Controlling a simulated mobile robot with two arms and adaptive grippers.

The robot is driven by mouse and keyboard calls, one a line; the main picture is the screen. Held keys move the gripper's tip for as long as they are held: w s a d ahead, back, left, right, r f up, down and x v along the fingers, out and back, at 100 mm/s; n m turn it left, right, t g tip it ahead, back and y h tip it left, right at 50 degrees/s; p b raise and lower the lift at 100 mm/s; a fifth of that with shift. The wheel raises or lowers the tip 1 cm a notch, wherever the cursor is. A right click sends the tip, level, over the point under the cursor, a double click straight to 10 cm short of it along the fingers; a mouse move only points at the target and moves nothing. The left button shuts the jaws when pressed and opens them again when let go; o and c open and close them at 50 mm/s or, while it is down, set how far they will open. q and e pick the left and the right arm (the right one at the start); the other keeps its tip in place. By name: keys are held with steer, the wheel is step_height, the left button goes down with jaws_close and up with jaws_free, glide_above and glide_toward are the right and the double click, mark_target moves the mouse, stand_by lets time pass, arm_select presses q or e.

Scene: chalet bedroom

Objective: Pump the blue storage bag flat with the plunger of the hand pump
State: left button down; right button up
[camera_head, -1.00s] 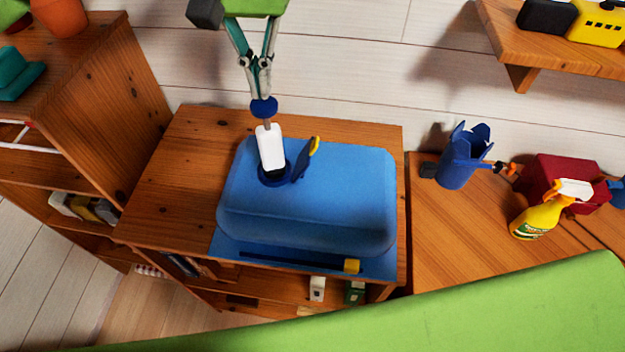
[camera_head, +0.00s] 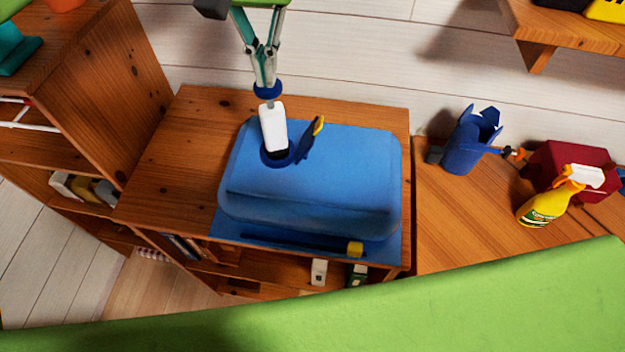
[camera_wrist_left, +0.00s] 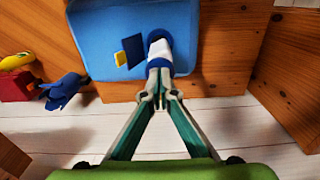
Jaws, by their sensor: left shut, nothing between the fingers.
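The blue storage bag (camera_head: 330,170) lies puffed up on the wooden cabinet top. The hand pump (camera_head: 273,125), a white body, stands slightly tilted in a dark blue ring on the bag's upper left. Its blue plunger knob (camera_head: 268,91) sits just above the body, with a short piece of rod showing. A dark blue flap with a yellow tip (camera_head: 312,138) stands up beside the pump. My left gripper (camera_head: 265,83) is shut and empty, its fingertips at the top of the knob. The left wrist view also shows the bag (camera_wrist_left: 105,35) beyond the fingertips (camera_wrist_left: 159,68). My right gripper is out of view.
A dark strip with a yellow end piece (camera_head: 355,249) lies along the bag's front edge. At right stand a blue cup (camera_head: 463,145), a dark red box (camera_head: 570,165) and a yellow spray bottle (camera_head: 545,208). A tall wooden shelf (camera_head: 110,90) rises at left.

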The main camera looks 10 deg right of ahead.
mark_target(271, 107)
arm_select(q)
steer(key=shift+f+b, duration=1.35)
steer(key=shift+f, duration=0.9)
steer(key=shift+r+p, duration=2)
steer(key=shift+r, duration=0.55)
steer(key=shift+f, duration=0.15)
steer(key=shift+f+b, duration=0.7)
steer(key=shift+f, duration=0.25)
steer(key=shift+f, duration=0.15)
steer(key=shift+f+b, duration=2.05)
steer(key=shift+f, duration=0.7)
steer(key=shift+r+p, duration=1.7)
steer(key=shift+r, duration=0.7)
steer(key=shift+r, duration=0.1)
